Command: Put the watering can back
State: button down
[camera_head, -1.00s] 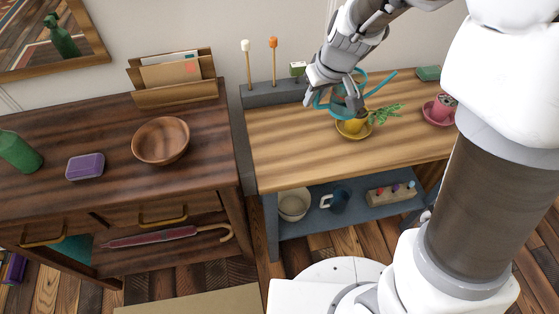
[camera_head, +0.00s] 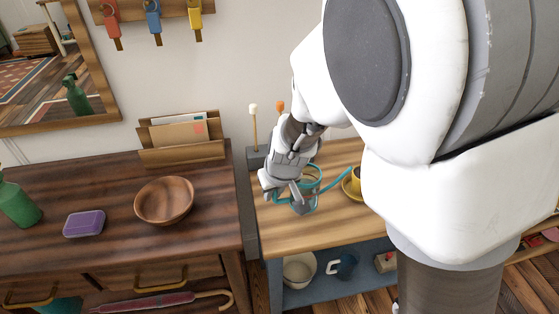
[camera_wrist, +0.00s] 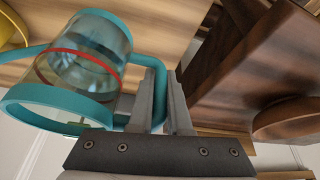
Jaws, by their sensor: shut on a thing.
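The watering can (camera_head: 312,180) has teal trim and handle. In the wrist view the can (camera_wrist: 88,62) shows a clear body with a red line around it and a teal spout running left. My gripper (camera_head: 299,203) is shut on its teal handle, and in the wrist view the fingers (camera_wrist: 168,88) close around the handle's bar. The can is over the left part of the light wood bench (camera_head: 285,237). I cannot tell the exact gap beneath it. Its far side is partly hidden by my gripper.
A yellow pot (camera_head: 356,178) on a saucer stands right of the can, partly hidden by my arm. A grey holder (camera_head: 256,160) with upright sticks is behind. On the dark desk at left are a wooden bowl (camera_head: 165,201), purple box (camera_head: 84,223) and letter rack (camera_head: 180,141).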

jog(key=shift+a+f+b, duration=0.1)
jog(key=shift+f+b, duration=1.2)
jog(key=shift+f, duration=0.75)
jog(key=shift+f, duration=0.2)
jog(key=c, duration=0.9)
grip_release()
jog(key=shift+o, duration=0.2)
jog(key=shift+r, duration=0.1)
